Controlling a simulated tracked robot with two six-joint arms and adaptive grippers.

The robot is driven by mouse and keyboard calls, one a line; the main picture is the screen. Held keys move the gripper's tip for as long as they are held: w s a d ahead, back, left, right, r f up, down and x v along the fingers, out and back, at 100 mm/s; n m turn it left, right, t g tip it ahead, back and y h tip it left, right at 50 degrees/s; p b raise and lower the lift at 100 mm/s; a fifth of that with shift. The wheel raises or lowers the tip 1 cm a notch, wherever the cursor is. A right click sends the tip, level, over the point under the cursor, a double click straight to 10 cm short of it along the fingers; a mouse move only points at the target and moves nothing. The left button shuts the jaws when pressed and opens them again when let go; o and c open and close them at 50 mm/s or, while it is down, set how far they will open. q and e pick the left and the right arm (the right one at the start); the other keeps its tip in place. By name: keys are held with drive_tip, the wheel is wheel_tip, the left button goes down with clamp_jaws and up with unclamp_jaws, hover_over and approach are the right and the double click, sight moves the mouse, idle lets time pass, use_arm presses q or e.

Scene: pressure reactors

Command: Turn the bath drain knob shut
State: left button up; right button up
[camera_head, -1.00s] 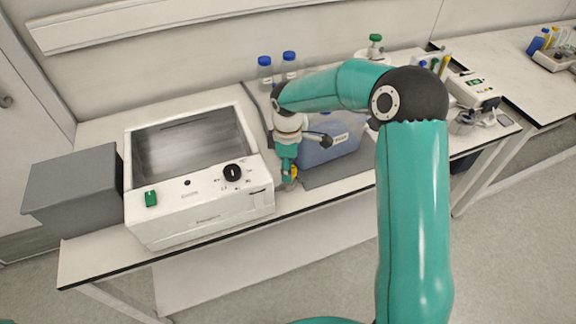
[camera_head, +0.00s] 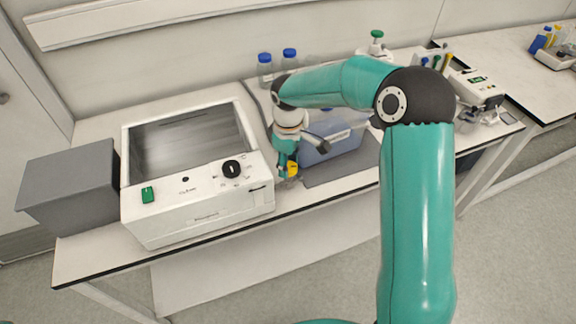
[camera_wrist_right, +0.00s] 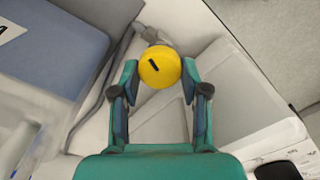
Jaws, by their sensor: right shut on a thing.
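The yellow drain knob (camera_head: 292,169) sits beside the right side of the white water bath (camera_head: 205,213), low near the bench's front edge. In the right wrist view the round yellow knob (camera_wrist_right: 160,67) carries a short dark slanted mark. My right gripper (camera_wrist_right: 160,72) has one finger on each side of the knob and is shut on it. In the head view my right gripper (camera_head: 287,167) reaches down to the knob and partly covers it. My left gripper is not in view.
A grey box (camera_head: 68,187) stands left of the bath. Blue-capped bottles (camera_head: 265,68) stand behind. A black dial (camera_head: 231,168) is on the bath's front panel.

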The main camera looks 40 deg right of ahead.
sight(289, 165)
drive_tip(key=m+b, duration=0.1)
drive_tip(key=m, duration=0.2)
drive_tip(key=shift+d+m, duration=0.1)
drive_tip(key=shift+m, duration=0.3)
drive_tip(key=m+b, duration=0.1)
drive_tip(key=m, duration=0.2)
drive_tip(key=shift+m, duration=0.3)
drive_tip(key=m+b, duration=0.2)
drive_tip(key=m, duration=0.4)
drive_tip(key=shift+r, duration=0.1)
drive_tip(key=o, duration=1.1)
drive_tip(key=shift+o, duration=0.2)
wheel_tip(289, 165, up, 12)
